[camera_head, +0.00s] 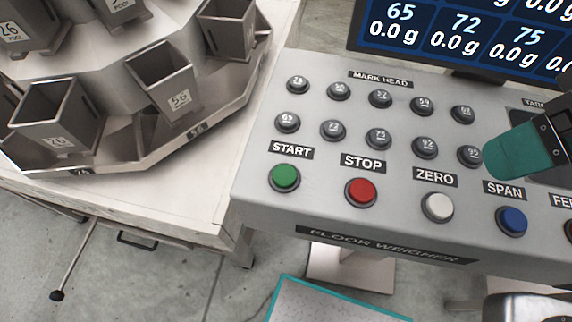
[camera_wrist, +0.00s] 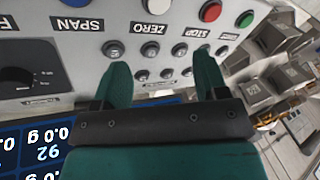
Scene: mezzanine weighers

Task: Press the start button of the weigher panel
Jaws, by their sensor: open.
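The weigher panel (camera_head: 262,207) is a grey sloped console with a row of labelled buttons. The green start button (camera_head: 285,177) sits at the left end under the START label; it also shows in the wrist view (camera_wrist: 245,19) at the upper right. The red stop button (camera_head: 361,191) is just right of it. My gripper (camera_head: 510,152) has green fingers and hangs over the right part of the panel, well right of the start button. In the wrist view the two fingers (camera_wrist: 160,85) are apart with nothing between them, and the small dark mark-head buttons show beyond them.
White zero (camera_head: 437,206) and blue span (camera_head: 511,220) buttons continue the row. A blue display (camera_head: 470,40) stands behind the panel. A white table (camera_head: 215,190) with hopper buckets (camera_head: 165,80) is at the left. A teal-edged plate (camera_head: 325,305) lies below the panel.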

